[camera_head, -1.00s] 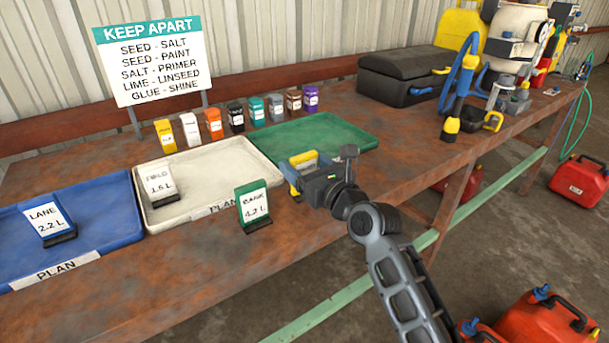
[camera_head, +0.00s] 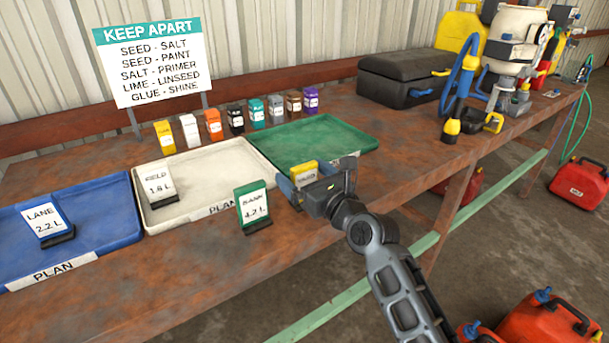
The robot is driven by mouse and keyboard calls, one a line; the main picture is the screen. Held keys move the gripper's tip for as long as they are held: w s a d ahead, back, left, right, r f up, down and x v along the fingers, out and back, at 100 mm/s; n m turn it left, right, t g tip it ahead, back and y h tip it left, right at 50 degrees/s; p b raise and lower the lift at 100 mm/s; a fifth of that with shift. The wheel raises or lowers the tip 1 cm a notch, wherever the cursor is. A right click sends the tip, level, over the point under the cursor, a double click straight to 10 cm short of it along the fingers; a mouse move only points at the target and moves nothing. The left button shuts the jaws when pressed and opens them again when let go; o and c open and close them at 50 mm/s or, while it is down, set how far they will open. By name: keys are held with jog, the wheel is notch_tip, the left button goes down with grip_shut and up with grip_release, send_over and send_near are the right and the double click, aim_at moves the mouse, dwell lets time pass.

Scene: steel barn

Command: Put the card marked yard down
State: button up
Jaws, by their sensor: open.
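A yellow card (camera_head: 304,174) with a pale label stands at my gripper, by the near left corner of the green tray (camera_head: 345,128). Its writing is too small to read surely, and its lower part is hidden by my gripper. My gripper (camera_head: 304,188) is open, with its jaws around or right beside this card. I cannot tell whether the card's base rests on the bench or the tray edge. The green "BANK 4.2 L" card (camera_head: 252,203) stands on the bench to the left. The "FIELD" card (camera_head: 157,183) is in the white tray (camera_head: 222,158). The "LANE" card (camera_head: 45,223) is in the blue tray (camera_head: 105,215).
The green tray looks empty. Several small coloured packs (camera_head: 236,119) stand in a row behind the trays, below the "KEEP APART" sign (camera_head: 152,65). A black case (camera_head: 405,77) and a sprayer (camera_head: 457,90) stand at right. Rusty bench (camera_head: 420,150) right of my gripper is clear.

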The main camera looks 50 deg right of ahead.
jog(key=shift+r, duration=0.15)
jog(key=s+a+f+n+g, duration=0.1)
jog(key=s+a+f+n, duration=0.1)
jog(key=s+a+n, duration=0.5)
jog(key=s+a+f+n+y, duration=0.1)
jog(key=s+a+f+n, duration=0.15)
jog(key=s+n, duration=0.45)
jog(key=s+a+f+n+g, duration=0.15)
jog(key=s+a+n, duration=0.3)
jog(key=s, duration=0.55)
jog(key=s+a+r+n+y, duration=0.1)
jog(key=s+a+n, duration=0.3)
jog(key=n, duration=0.6)
jog(key=s+a+r+n+y, duration=0.2)
jog(key=s+a+n, duration=0.3)
jog(key=s+n, duration=0.4)
jog(key=shift+s+n+y+b, duration=0.15)
jog(key=shift+n+y+b, duration=0.35)
jog(key=shift+n, duration=0.35)
